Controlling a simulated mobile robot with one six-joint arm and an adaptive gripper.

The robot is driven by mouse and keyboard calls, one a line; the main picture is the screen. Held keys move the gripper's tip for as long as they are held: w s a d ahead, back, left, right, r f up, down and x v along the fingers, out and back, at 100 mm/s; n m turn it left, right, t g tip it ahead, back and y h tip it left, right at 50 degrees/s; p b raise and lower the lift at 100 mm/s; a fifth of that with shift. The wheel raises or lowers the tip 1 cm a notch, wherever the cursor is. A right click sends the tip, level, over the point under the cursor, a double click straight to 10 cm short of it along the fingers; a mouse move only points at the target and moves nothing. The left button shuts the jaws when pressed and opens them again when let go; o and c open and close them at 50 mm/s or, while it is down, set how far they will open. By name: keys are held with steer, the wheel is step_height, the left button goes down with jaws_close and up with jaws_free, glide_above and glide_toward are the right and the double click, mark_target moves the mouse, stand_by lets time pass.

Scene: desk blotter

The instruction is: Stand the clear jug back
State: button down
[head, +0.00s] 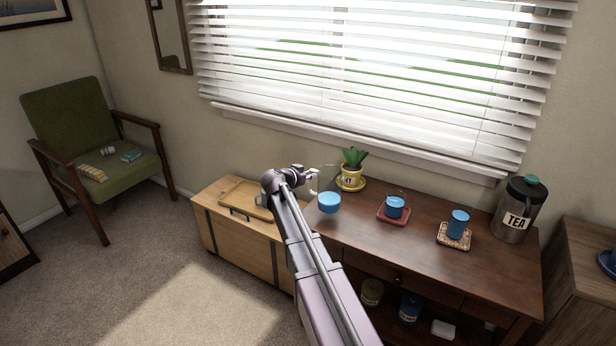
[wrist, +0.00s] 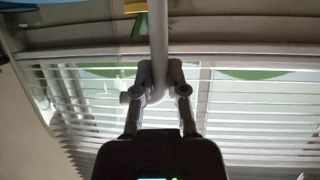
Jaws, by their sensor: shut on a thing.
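The clear jug (head: 329,202) shows in the head view at the left end of the dark wooden table (head: 365,238), with blue contents low down and a faint see-through upper part. My gripper (head: 311,181) is at the jug's left side, shut on what looks like its handle. In the wrist view, a pale curved bar (wrist: 157,85) lies between the fingertips of my gripper (wrist: 158,92). The jug looks upright. I cannot tell whether its base touches the table.
Right of the jug are a potted plant (head: 350,175) on a yellow saucer, a blue-filled cup (head: 395,207) on a red coaster (head: 383,217), a blue glass (head: 458,224) on a patterned coaster (head: 443,241), and a TEA canister (head: 518,210). A wooden tray (head: 240,188) lies left.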

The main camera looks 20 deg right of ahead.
mark_target(309, 185)
steer(key=shift+f+b, duration=1.05)
steer(key=shift+f, duration=0.25)
steer(key=shift+f+b, duration=0.6)
steer(key=shift+f, duration=0.05)
steer(key=c, duration=0.6)
jaws_free()
